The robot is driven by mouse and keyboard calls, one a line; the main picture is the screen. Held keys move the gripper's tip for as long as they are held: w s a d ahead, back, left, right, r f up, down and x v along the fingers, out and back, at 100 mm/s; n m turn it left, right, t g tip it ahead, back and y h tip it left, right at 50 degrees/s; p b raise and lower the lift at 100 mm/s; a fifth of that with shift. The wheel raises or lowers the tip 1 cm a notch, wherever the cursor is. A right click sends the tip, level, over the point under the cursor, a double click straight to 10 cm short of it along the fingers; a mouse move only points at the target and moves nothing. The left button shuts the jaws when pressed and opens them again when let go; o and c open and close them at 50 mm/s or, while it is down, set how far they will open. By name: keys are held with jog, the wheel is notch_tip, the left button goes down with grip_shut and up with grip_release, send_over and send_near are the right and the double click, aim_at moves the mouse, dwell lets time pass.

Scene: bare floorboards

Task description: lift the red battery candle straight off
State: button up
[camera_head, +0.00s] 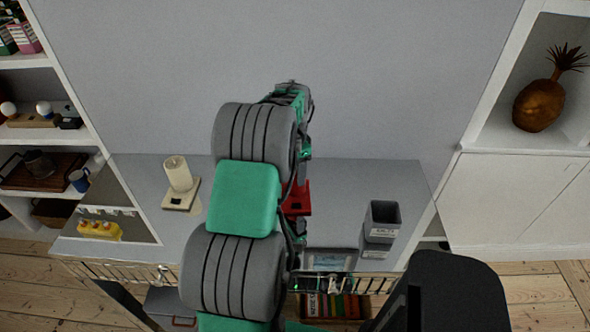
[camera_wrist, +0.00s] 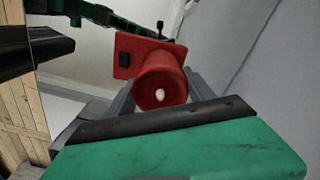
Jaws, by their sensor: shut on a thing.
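The red battery candle (camera_wrist: 160,80) shows in the wrist view, with its pale flame tip towards the camera. Its square red base with a small black switch is behind it. My gripper (camera_wrist: 161,92) has its grey fingers on either side of the candle body and is shut on it. In the head view, part of the red candle's base (camera_head: 298,200) shows just right of my arm; the arm hides the candle body and my gripper. I cannot tell whether the base touches the grey counter (camera_head: 340,185).
A cream candle (camera_head: 179,174) on a pale base stands on the counter to the left. A dark grey open bin (camera_head: 382,222) stands to the right. A rail (camera_head: 130,272) runs along the front edge. The wall is behind, with shelves (camera_head: 52,137) at the left.

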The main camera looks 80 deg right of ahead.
jog(key=shift+r+p, duration=2.25)
jog(key=shift+r, duration=1.5)
